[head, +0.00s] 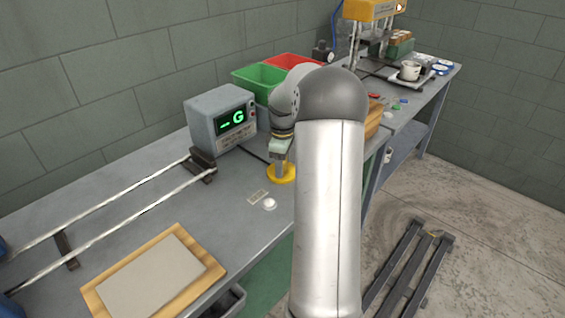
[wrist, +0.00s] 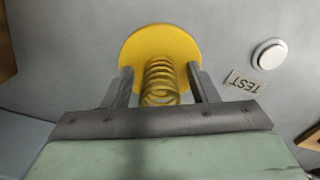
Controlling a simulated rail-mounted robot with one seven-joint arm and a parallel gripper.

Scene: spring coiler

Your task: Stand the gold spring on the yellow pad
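The gold spring (wrist: 160,82) stands on the yellow pad (wrist: 135,50), seen nearly end-on along its coils in the wrist view. My gripper (wrist: 160,72) is open around it, one finger on each side. Strips of yellow pad show between the spring and both fingers, so neither finger appears to touch it. The head view shows the yellow pad (head: 288,179) on the bench with my gripper (head: 280,168) pointing down over it. The spring cannot be made out there.
A white round button (head: 269,204) and a TEST label (head: 257,196) lie beside the pad. A grey tester (head: 220,120) displays "- G". Green (head: 258,77) and red (head: 290,62) bins stand behind my arm. Two rails run along the left; a wooden-framed board (head: 205,262) lies in front.

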